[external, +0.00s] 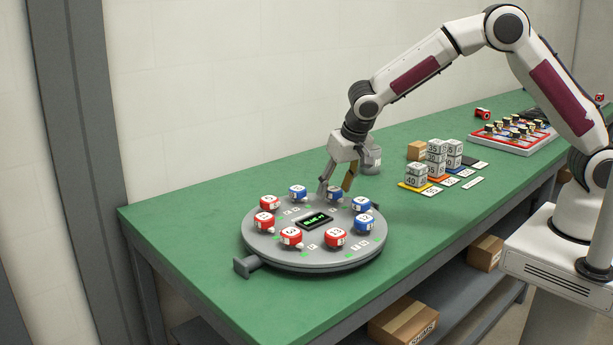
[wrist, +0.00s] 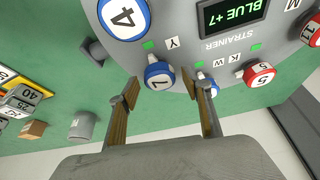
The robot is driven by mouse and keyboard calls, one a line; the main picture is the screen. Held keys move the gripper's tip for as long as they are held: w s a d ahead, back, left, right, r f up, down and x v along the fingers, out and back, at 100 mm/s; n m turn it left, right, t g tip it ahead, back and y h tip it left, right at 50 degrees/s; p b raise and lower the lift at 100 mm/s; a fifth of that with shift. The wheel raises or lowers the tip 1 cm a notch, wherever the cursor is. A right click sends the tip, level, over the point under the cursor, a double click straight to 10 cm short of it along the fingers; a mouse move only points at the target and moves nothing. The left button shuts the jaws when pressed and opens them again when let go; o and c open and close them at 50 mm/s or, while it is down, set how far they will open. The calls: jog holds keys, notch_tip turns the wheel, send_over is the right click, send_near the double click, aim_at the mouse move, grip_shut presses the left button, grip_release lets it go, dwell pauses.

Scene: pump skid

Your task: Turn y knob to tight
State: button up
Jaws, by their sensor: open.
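A blue knob with a white top marked 7 (wrist: 158,76) sits at the rim of the round grey panel (wrist: 100,8), beside a small Y label (wrist: 172,42) and a green mark. In the wrist view my gripper (wrist: 160,88) is open, with one finger to either side of this knob. No contact is visible. In the external view my gripper (external: 335,188) points down at the panel's far rim, partly hiding the blue knob (external: 334,195) there. Where "tight" lies on the knob's travel cannot be told.
Blue knob 4 (wrist: 124,18) and another blue knob (wrist: 207,87), partly behind a finger, are close on either side. Red knobs (external: 290,238) share the rim. A display (wrist: 234,15) reads "BLUE +7". Numbered blocks (external: 436,155) and a grey cylinder (external: 371,158) stand beyond the panel.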

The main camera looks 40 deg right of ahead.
jog(key=shift+n+y, duration=0.3)
jog(key=shift+n, duration=0.7)
jog(key=shift+d+n+y, duration=0.15)
jog(key=shift+n+y, duration=0.75)
jog(key=shift+n, duration=1.3)
jog(key=shift+w+d+n+g+y, duration=0.1)
jog(key=shift+n+g+y, duration=0.35)
jog(key=shift+n, duration=1.15)
jog(key=shift+w+d+n+g+y, duration=0.1)
jog(key=shift+n+g+y, duration=0.35)
jog(key=shift+n, duration=1.15)
jog(key=shift+s+r, duration=0.1)
jog(key=v, duration=0.8)
jog(key=s+d+r+m+h, duration=0.1)
jog(key=s+d+r+m, duration=0.1)
jog(key=s+d, duration=0.6)
jog(key=s+d+r+m+g+h, duration=0.1)
jog(key=s+d+r+m, duration=0.1)
jog(key=s+d+m, duration=0.3)
jog(key=shift+s+d+r, duration=0.4)
jog(key=shift+s+d, duration=1.35)
jog(key=shift+s, duration=0.65)
